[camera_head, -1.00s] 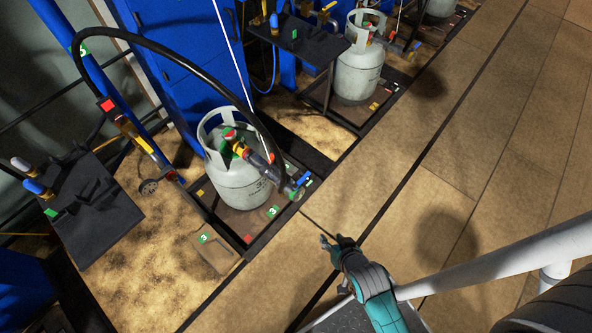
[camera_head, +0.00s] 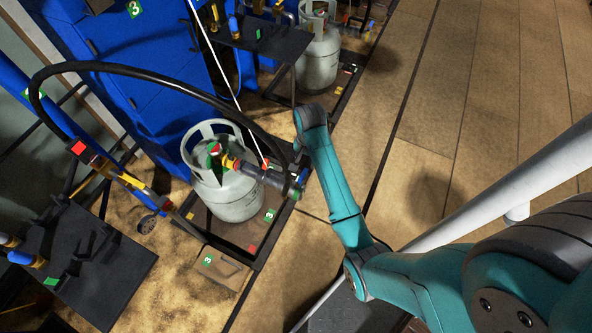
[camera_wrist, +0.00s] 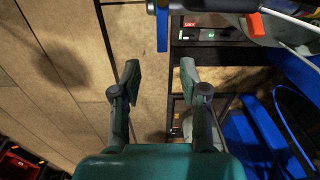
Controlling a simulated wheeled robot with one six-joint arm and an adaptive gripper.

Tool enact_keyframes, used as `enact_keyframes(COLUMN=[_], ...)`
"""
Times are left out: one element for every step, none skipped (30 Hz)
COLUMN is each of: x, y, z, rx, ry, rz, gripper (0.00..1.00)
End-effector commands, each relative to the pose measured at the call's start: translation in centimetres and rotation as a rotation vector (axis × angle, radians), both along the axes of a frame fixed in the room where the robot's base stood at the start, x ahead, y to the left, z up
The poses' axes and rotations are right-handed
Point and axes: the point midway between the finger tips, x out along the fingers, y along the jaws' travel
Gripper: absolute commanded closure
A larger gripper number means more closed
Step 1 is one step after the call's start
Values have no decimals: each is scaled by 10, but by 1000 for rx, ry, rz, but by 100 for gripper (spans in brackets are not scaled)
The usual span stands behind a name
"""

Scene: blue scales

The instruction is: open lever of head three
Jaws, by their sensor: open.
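Head three is the grey and black filling head (camera_head: 262,176) on a light grey gas cylinder (camera_head: 232,196), joined to a black hose. Green labels marked 3 lie by this station. A small blue lever (camera_head: 303,175) is at the head's right end. In the wrist view a blue lever (camera_wrist: 162,30) hangs down from a dark pipe at the top. My gripper (camera_wrist: 160,72) is open and empty, its fingertips below the lever in that picture and apart from it. In the head view my wrist is beside the head's right end, and the fingers are hard to make out.
The black hose (camera_head: 150,68) arches over the cylinder. A dark scale frame (camera_head: 240,255) surrounds its base. A dark panel (camera_head: 90,265) stands at the left. A second cylinder (camera_head: 318,55) is behind. Bare floor (camera_head: 425,115) lies to the right. An orange-red handle (camera_wrist: 255,24) is at the wrist view's top.

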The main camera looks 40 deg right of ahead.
Motion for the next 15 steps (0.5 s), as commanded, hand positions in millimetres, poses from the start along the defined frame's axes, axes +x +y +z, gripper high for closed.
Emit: enact_keyframes(x=[3,4,4,5,5,5,5,5,5,5,4,4,4,4,4], y=[-5,-7,-8,-9,-9,-10,-10,-9,-9,-9,-9,-9,-9,-9,-9], z=[5,7,9,10,10,9,7,4,0,-4,-8,-15,-20,-26,-33], rx=[6,9,13,15,16,17,18,18,17,17,18,18,18,18,18], ry=[13,18,26,30,32,35,36,38,37,37,38,38,38,38,38], rz=[-15,-21,-27,-31,-33,-34,-35,-35,-35,-34,-34,-34,-34,-34,-34], gripper=[56,56,56,56,56,56,56,56,56,56,56,56,56,56,56])
